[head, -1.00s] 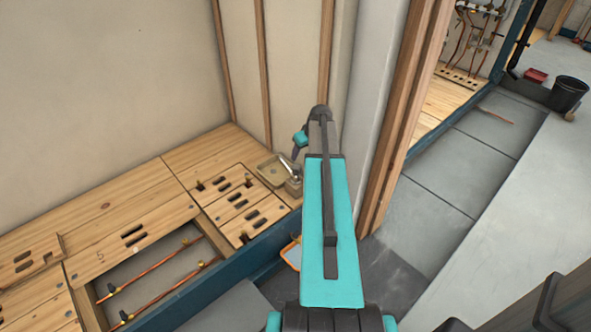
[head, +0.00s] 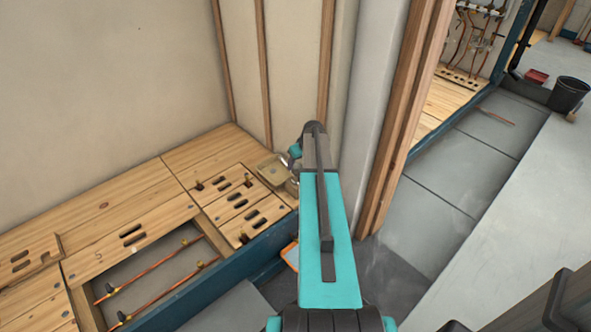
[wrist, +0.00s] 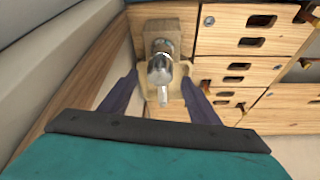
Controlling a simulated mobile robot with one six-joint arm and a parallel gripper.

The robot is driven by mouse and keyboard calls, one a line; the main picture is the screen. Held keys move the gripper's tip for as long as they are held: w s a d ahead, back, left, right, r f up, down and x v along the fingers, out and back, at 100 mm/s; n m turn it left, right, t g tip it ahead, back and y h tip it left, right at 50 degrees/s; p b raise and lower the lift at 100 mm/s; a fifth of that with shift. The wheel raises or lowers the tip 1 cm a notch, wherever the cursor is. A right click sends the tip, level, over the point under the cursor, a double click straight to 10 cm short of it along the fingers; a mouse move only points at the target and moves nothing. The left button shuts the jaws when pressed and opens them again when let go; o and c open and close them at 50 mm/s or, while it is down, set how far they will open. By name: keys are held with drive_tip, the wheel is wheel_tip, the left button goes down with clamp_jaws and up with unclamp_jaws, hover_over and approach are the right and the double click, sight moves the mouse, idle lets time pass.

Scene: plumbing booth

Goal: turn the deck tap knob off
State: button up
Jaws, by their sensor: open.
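The deck tap (wrist: 160,70) is a shiny metal fitting on a small wooden block at the top centre of the wrist view. A rounded knob end and a narrower metal piece below it face the camera. My gripper (wrist: 160,84) is open, with one dark finger on each side of the tap and visible gaps between. I cannot tell whether the fingertips are level with the knob or short of it. In the head view my arm hides most of the tap, and my gripper (head: 293,155) is just above it.
A shallow tan tray (head: 271,170) sits beside the tap on slotted wooden boards (head: 130,195). Copper pipes (head: 150,290) run in an open floor bay. A wall with wooden studs (head: 265,75) stands close behind, and a timber post (head: 395,130) is at the right.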

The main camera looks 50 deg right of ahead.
sight(297, 166)
drive_tip(key=shift+x, duration=1.95)
